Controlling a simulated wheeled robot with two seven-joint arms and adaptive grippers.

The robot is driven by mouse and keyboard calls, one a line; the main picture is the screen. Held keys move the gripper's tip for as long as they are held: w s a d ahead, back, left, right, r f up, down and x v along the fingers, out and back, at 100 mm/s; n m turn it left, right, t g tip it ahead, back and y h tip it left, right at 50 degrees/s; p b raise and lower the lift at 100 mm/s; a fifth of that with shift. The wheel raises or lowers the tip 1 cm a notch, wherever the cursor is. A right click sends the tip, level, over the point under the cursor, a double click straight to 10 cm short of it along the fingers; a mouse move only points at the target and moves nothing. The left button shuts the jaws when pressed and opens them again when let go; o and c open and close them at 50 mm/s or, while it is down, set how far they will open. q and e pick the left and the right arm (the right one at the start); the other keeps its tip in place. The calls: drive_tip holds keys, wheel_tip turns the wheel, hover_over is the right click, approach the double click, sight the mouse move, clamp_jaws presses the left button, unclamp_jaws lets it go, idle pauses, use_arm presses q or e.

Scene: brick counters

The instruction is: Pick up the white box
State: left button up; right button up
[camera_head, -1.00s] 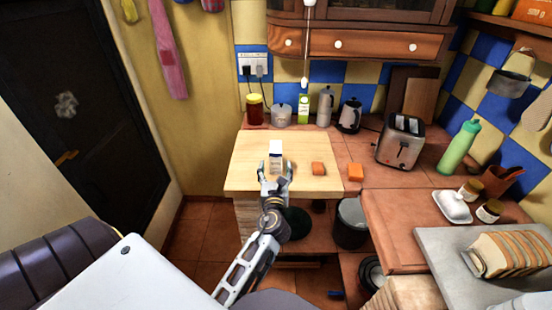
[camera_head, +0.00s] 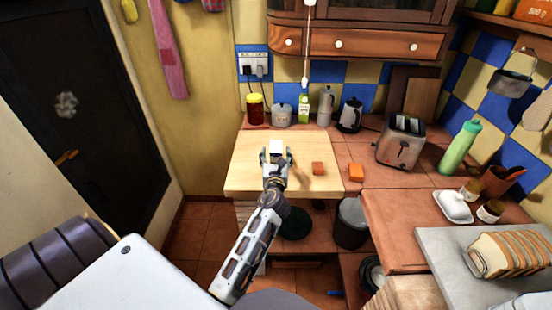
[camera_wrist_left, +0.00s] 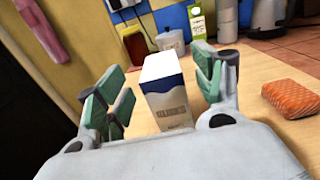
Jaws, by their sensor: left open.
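The white box (camera_head: 276,146) is an upright carton with a dark blue band, standing on the wooden board (camera_head: 242,178). In the left wrist view the white box (camera_wrist_left: 166,92) stands between the spread green-padded fingers, with a visible gap on its left side. My left gripper (camera_head: 276,156) is open around it in the head view, and its fingers show on both sides in the left wrist view (camera_wrist_left: 160,98). The lower part of the box is hidden by the gripper in the head view. My right gripper is not in view.
An orange sponge-like block (camera_head: 318,168) lies on the board to the right, and another orange block (camera_head: 356,172) lies beside the board. A red jar (camera_head: 255,109), a kettle (camera_head: 350,115) and a toaster (camera_head: 401,144) stand behind and to the right. The board's left part is clear.

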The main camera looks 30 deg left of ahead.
sight(276, 141)
use_arm(q)
drive_tip(key=shift+w+a+f+b, duration=0.1)
drive_tip(key=shift+w+a+b, duration=0.2)
drive_tip(key=shift+w, duration=0.2)
drive_tip(key=shift+w+a, duration=0.15)
drive_tip(key=shift+w, duration=0.1)
drive_tip(key=shift+b+x, duration=0.45)
drive_tip(key=shift+x, duration=0.3)
drive_tip(key=shift+w+a+f, duration=0.1)
drive_tip(key=shift+w+a, duration=0.05)
drive_tip(key=shift+w, duration=0.15)
drive_tip(key=shift+w+a, duration=0.15)
drive_tip(key=shift+w, duration=0.1)
drive_tip(key=shift+w+a, duration=0.25)
drive_tip(key=shift+w, duration=0.05)
drive_tip(key=c, duration=1.1)
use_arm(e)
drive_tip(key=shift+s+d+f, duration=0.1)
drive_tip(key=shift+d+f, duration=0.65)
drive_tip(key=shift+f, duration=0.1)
